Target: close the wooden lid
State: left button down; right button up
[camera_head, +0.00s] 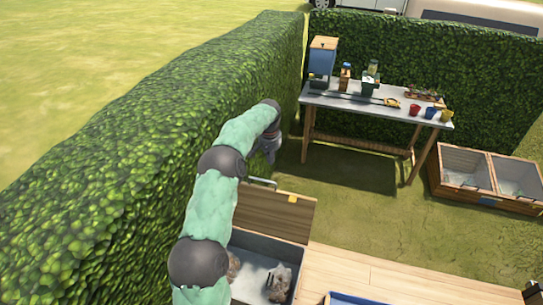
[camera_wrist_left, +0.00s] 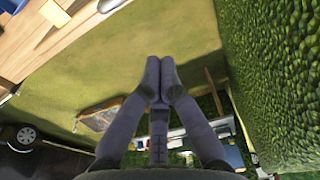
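The wooden lid (camera_head: 270,212) stands open, tilted up at the back of a box with a grey interior (camera_head: 250,246). A yellow patch sits near the lid's top right and a grey handle (camera_head: 262,182) at its upper edge. In the left wrist view, wood with a yellow patch, likely the lid (camera_wrist_left: 72,28), shows at the upper left. My left gripper (camera_head: 269,157) is above and behind the lid, apart from it. Its fingertips (camera_wrist_left: 160,63) are together with nothing between them. My left arm hides the box's left side. My right gripper is not in view.
A hedge (camera_head: 130,150) runs along the left, close to my arm. A table (camera_head: 375,105) with pots and tools stands behind. A glass-topped wooden frame (camera_head: 490,178) is at right. Wooden decking (camera_head: 390,285) and a blue-rimmed container (camera_head: 350,299) are in front. Grass between is clear.

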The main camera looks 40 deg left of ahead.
pick_arm(q)
notch_tip(320, 180, down, 6)
jog(key=s+d+p, duration=0.1)
jog(key=s+p, duration=0.1)
jog(key=s, duration=0.1)
jog(key=shift+r+p, duration=0.15)
jog(key=shift+p, duration=0.2)
dwell(0.6)
